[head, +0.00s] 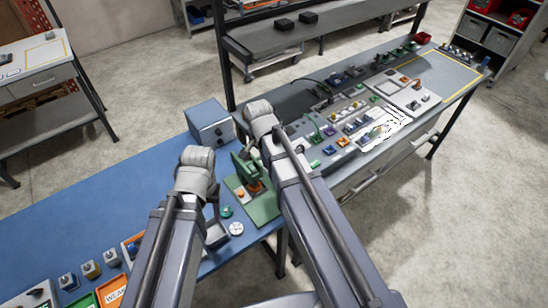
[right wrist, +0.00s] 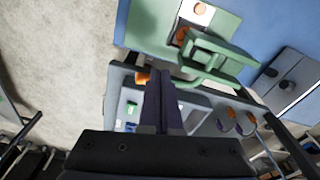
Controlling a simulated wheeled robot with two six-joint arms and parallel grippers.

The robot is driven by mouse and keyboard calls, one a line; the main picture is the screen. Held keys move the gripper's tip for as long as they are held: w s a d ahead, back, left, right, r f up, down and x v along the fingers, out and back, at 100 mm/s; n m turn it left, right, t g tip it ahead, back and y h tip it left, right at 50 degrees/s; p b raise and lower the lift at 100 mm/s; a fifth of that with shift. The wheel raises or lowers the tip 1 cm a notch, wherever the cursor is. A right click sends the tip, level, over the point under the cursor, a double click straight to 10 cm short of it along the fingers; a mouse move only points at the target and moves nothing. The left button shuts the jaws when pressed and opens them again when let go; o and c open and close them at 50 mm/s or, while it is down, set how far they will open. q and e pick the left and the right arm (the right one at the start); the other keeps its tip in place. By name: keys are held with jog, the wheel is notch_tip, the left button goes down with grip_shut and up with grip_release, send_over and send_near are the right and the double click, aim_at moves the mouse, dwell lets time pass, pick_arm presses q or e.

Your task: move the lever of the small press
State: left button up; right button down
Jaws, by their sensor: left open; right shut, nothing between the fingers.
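The small press is a green frame (head: 243,168) on a green base plate (head: 265,212), on the blue bench between my two arms in the head view. It has orange parts at its foot, and my right arm covers some of it. In the right wrist view the press (right wrist: 215,58) is just beyond my right fingertips. I cannot make out its lever clearly. My right gripper (right wrist: 164,82) is shut and empty, close to the press; whether it touches is unclear. My left gripper (head: 214,196) is open and empty, left of the press and partly hidden by its wrist.
A blue-grey box (head: 210,123) stands behind the press. A round white dial (head: 236,229) and a green button (head: 226,211) lie left of the base plate. Control panels with several knobs and switches (head: 330,135) fill the bench to the right.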

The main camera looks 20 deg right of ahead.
pick_arm(q)
notch_tip(320, 180, up, 7)
jog(key=p, duration=0.6)
pick_arm(e)
notch_tip(320, 180, up, 7)
jog(key=shift+s+a, duration=0.2)
jog(key=shift+a, duration=0.1)
pick_arm(q)
notch_tip(320, 180, down, 17)
jog(key=b, duration=1.6)
jog(key=shift+f+b, duration=0.1)
jog(key=shift+b, duration=0.3)
jog(key=shift+f, duration=0.25)
pick_arm(e)
jog(key=s+a+f+n, duration=0.4)
jog(key=s+f+n, duration=0.2)
jog(key=f+n, duration=0.1)
jog(key=s+a+f+n, duration=0.4)
jog(key=s+f+n, duration=0.2)
jog(key=f+n, duration=0.2)
notch_tip(320, 180, down, 3)
jog(key=shift+s+r+g, duration=0.2)
jog(key=shift+s+g, duration=0.1)
jog(key=shift+g, duration=0.1)
